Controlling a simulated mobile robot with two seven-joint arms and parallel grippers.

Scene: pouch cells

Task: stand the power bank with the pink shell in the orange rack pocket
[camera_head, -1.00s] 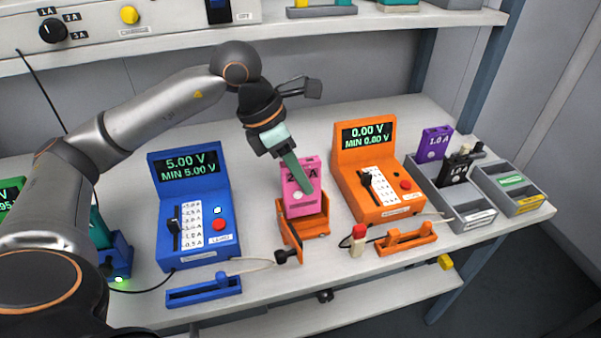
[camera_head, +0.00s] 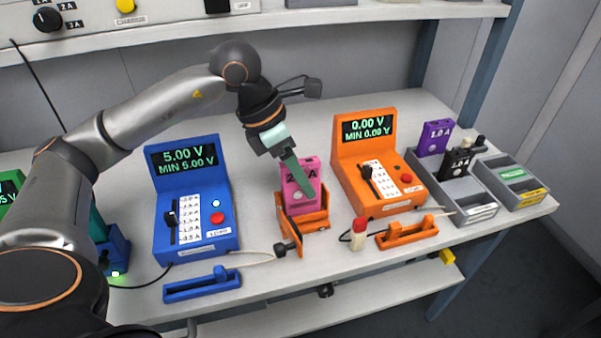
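The pink power bank (camera_head: 310,175) stands upright in the middle of the bench. Its lower end is in the small orange rack pocket (camera_head: 314,223), with orange walls at its sides and front. Whether it touches the pocket floor is hidden. My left gripper (camera_head: 299,179) comes down from above, with one green finger lying slanted across the pink front face. The other finger is hidden behind the bank. The gripper appears shut on the bank. An orange flap (camera_head: 289,236) stands open at the pocket's front left. My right gripper is not in view.
A blue tester (camera_head: 190,245) stands left of the pocket and an orange tester (camera_head: 383,205) right of it. A red-topped white bottle (camera_head: 358,235) and an orange clamp (camera_head: 407,233) are at the front. Grey trays (camera_head: 470,212) hold purple and black banks.

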